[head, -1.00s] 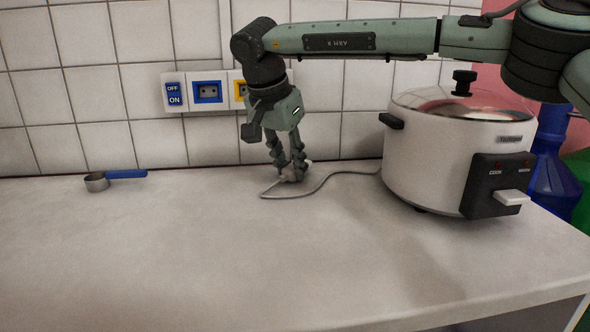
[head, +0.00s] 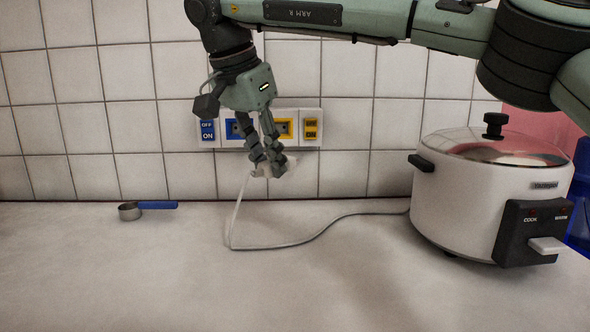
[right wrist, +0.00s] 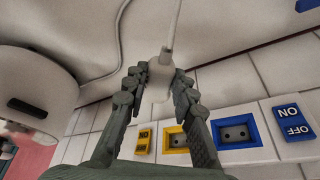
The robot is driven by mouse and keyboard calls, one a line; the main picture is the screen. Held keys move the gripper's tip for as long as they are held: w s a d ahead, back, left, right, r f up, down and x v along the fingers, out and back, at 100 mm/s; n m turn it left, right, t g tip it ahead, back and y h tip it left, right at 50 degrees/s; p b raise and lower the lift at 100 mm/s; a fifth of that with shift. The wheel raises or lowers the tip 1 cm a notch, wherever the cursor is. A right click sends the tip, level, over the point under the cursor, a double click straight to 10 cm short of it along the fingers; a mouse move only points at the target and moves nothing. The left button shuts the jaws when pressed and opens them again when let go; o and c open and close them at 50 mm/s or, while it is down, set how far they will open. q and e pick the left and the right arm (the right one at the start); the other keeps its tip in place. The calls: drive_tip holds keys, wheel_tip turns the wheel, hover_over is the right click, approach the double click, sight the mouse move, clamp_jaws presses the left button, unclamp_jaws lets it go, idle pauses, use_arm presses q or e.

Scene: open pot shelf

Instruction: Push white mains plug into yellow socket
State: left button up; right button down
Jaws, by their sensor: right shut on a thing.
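My right gripper (head: 268,171) is shut on the white mains plug (head: 290,163) and holds it above the counter, in front of the tiled wall. The fingers hide much of the plug in the head view. In the right wrist view the plug (right wrist: 161,72) sits between the fingertips, with its cord leading away at the top. The yellow socket (head: 285,128) is on the wall, slightly above the plug in the head view and partly behind the gripper. It also shows in the right wrist view (right wrist: 175,140), apart from the plug. My left gripper is not in view.
A blue socket (right wrist: 235,133) sits beside the yellow one, with a blue switch (head: 208,131) and a yellow switch (head: 311,130) at the ends. The grey cord (head: 290,244) runs over the counter to the white cooker (head: 455,205).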

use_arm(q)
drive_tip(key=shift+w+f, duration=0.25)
use_arm(e)
drive_tip(key=shift+s+a+r, duration=0.35)
drive_tip(key=shift+a+r, duration=0.2)
drive_tip(key=shift+a, duration=0.25)
drive_tip(key=shift+s+d+n, duration=0.1)
drive_tip(key=shift+s+n, duration=0.1)
drive_tip(key=shift+n, duration=0.2)
drive_tip(key=s+d+r+n+y, duration=0.4)
drive_tip(key=n, duration=0.3)
drive_tip(key=shift+n+t, duration=0.3)
drive_tip(key=shift+t, duration=0.1)
drive_tip(key=w, duration=0.6)
drive_tip(key=shift+a, duration=0.25)
drive_tip(key=shift+s, duration=0.1)
drive_tip(key=shift+r, duration=0.1)
drive_tip(key=shift+r+p, duration=0.1)
drive_tip(key=shift+p, duration=0.4)
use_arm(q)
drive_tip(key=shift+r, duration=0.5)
use_arm(e)
drive_tip(key=shift+d, duration=0.1)
